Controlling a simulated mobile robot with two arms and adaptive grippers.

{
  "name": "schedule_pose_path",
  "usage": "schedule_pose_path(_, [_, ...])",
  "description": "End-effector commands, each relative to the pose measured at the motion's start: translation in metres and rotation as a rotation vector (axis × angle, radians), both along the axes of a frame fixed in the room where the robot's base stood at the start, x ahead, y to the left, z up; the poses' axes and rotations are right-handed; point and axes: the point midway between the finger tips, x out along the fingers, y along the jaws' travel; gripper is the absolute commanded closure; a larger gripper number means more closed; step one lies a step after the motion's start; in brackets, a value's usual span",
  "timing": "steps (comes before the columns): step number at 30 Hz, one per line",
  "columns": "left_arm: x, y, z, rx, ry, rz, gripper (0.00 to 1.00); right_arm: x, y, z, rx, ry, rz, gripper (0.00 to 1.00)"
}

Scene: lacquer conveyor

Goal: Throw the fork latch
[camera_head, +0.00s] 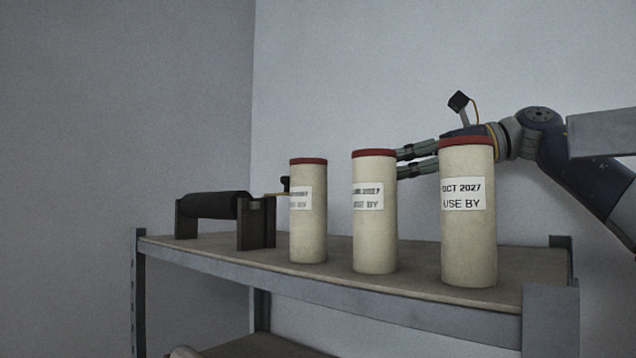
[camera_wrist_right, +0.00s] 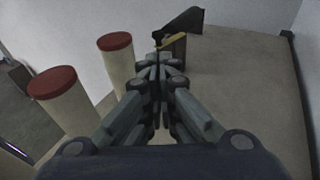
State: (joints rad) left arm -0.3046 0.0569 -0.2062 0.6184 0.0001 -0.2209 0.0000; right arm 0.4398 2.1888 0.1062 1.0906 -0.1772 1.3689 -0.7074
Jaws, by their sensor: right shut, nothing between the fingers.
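The fork latch seems to be the yellow lever (camera_head: 272,194) with a black knob (camera_head: 285,184), at the right end of a dark roller (camera_head: 212,205) on two upright brackets. The leftmost canister partly hides the knob in the head view. In the right wrist view the yellow lever (camera_wrist_right: 173,40) lies just beyond my fingertips. My right gripper (camera_head: 399,163) reaches in from the right behind the canisters, its tips close behind the middle one. In the wrist view my right gripper (camera_wrist_right: 158,62) is shut and empty, pointing at the lever; contact cannot be told. My left gripper is out of view.
Three cream canisters with red lids stand in a row on the shelf (camera_head: 430,278): left (camera_head: 308,225), middle (camera_head: 375,230) and right (camera_head: 468,240). They stand in front of my right arm.

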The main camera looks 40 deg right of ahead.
Motion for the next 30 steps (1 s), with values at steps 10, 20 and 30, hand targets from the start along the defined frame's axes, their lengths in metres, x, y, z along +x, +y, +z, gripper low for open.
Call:
schedule_pose_path(10, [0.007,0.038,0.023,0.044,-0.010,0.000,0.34,0.060,0.043,-0.013,-0.001,0.005,0.002,1.00])
schedule_pose_path(20, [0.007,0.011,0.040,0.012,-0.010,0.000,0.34,0.091,0.064,-0.022,-0.001,0.001,0.000,1.00])
schedule_pose_path(30, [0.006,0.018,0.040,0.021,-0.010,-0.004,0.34,0.094,0.065,-0.024,0.000,-0.001,-0.001,1.00])
